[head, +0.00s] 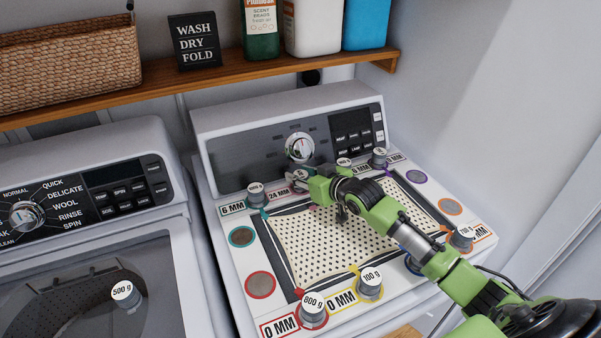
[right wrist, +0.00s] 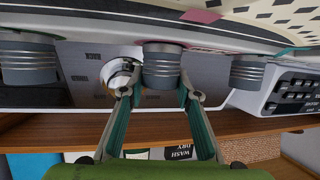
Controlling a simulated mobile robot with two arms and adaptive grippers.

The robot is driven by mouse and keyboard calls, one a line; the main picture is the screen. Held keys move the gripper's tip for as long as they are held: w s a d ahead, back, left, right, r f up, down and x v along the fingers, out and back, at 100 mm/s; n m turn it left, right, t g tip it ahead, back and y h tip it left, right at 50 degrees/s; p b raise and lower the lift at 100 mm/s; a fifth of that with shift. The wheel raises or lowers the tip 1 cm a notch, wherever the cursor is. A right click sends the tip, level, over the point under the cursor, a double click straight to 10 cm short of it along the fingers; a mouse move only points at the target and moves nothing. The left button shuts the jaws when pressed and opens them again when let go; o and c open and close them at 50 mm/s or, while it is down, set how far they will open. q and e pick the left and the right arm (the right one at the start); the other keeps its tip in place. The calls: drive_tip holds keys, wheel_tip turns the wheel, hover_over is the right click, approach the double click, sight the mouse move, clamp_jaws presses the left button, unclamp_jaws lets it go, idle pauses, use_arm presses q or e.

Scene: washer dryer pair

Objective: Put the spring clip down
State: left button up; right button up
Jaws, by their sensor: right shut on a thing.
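My right gripper (head: 305,184) is at the back edge of the dryer top, below the dial. In the right wrist view, its two fingers (right wrist: 160,92) are shut on a grey ribbed cylinder (right wrist: 162,68), upright in the room. Its pale top shows in the head view (head: 298,175), close to the 24 MM label (head: 278,194). A magenta tab (right wrist: 201,16) lies near it on the perforated cloth (head: 330,238). I cannot make out a spring clip apart from this cylinder, nor whether its base touches the dryer top. My left gripper is not in view.
Similar weighted cylinders stand around the cloth, including the 600 g (head: 313,308) and 100 g (head: 370,284) ones. A 500 g cylinder (head: 124,295) is on the washer lid (head: 60,310). Colored discs, such as a red one (head: 260,285), mark the dryer top. A shelf (head: 220,80) overhangs behind.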

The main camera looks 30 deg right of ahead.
drive_tip(key=o, duration=1.2)
drive_tip(key=shift+f, duration=0.1)
drive_tip(key=b+v, duration=0.1)
drive_tip(key=v, duration=0.9)
drive_tip(key=shift+s+d, duration=0.1)
drive_tip(key=shift+s, duration=0.2)
drive_tip(key=shift+s+r+b, duration=0.3)
drive_tip(key=shift+s+r, duration=0.25)
drive_tip(key=shift+s, duration=0.05)
